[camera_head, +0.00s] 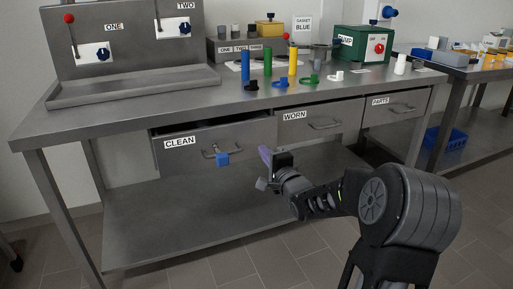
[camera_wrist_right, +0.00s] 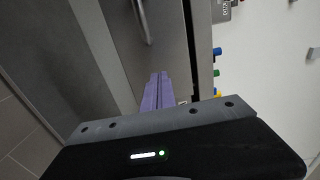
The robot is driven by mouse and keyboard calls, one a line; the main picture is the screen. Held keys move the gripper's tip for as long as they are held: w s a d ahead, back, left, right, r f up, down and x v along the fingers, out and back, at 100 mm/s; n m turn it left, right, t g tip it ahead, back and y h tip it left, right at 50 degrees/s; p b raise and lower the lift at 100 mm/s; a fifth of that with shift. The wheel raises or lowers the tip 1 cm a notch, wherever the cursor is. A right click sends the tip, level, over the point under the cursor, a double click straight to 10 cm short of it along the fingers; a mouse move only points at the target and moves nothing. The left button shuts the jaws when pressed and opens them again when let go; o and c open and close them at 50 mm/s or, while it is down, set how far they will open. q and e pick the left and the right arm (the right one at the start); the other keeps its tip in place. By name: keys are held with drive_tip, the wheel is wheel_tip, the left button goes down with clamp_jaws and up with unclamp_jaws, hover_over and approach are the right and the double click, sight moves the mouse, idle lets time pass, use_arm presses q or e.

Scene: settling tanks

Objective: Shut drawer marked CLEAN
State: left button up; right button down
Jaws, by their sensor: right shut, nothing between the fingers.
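The drawer marked CLEAN (camera_head: 193,155) is the left one under the bench. It stands a little open, with a dark gap along its top edge. My left gripper is out of view.
The drawers marked WORN (camera_head: 318,122) and PARTS (camera_head: 398,106) are to the right. The bench top (camera_head: 190,97) carries coloured pegs, rings and a green box (camera_head: 362,44). A lower shelf (camera_head: 170,225) lies below the drawers, and open floor is in front.

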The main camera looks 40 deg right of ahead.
sight(253, 138)
drive_tip(key=b+x, duration=0.1)
drive_tip(key=x, duration=0.5)
drive_tip(key=shift+w+d+b, duration=0.1)
drive_tip(key=shift+w+b, duration=0.1)
drive_tip(key=shift+b, duration=0.2)
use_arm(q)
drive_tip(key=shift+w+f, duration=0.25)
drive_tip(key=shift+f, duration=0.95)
